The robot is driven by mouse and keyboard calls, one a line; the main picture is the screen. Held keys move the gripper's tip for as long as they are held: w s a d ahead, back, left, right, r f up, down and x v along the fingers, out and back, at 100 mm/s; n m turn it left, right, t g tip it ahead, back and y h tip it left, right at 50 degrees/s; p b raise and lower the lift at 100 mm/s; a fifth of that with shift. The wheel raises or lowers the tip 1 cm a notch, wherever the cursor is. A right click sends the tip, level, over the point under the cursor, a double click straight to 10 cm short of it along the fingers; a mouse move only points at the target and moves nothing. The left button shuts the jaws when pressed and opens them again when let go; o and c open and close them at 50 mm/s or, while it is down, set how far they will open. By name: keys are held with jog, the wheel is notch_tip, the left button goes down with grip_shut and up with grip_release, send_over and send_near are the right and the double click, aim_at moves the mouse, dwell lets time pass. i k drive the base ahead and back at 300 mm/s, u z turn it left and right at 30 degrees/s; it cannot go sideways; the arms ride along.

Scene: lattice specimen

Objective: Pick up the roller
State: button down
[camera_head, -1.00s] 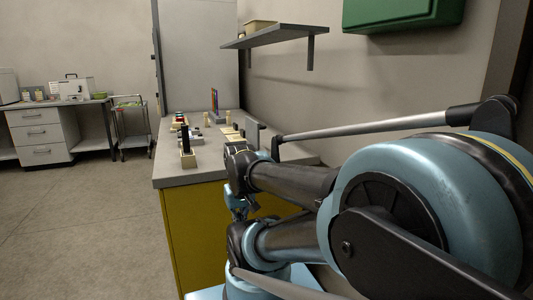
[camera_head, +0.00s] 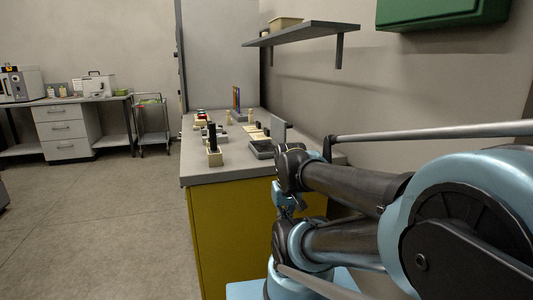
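No roller can be told for certain at this size. Several small items stand on the yellow-fronted counter (camera_head: 205,175). My folded blue and black arm fills the right side of the view and hides part of the counter's right side. I cannot make out my gripper's fingers.
A grey shelf (camera_head: 305,34) with a cream bin (camera_head: 286,24) hangs above the counter. A green cabinet (camera_head: 440,14) is on the wall. A drawer bench (camera_head: 62,133) and a trolley (camera_head: 152,122) stand at the back left. The floor (camera_head: 110,215) left of the counter is clear.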

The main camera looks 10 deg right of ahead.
aim_at(213, 149)
jog(key=u, duration=0.9)
jog(key=k, duration=1.2)
jog(key=z, duration=0.6)
jog(key=i, duration=1)
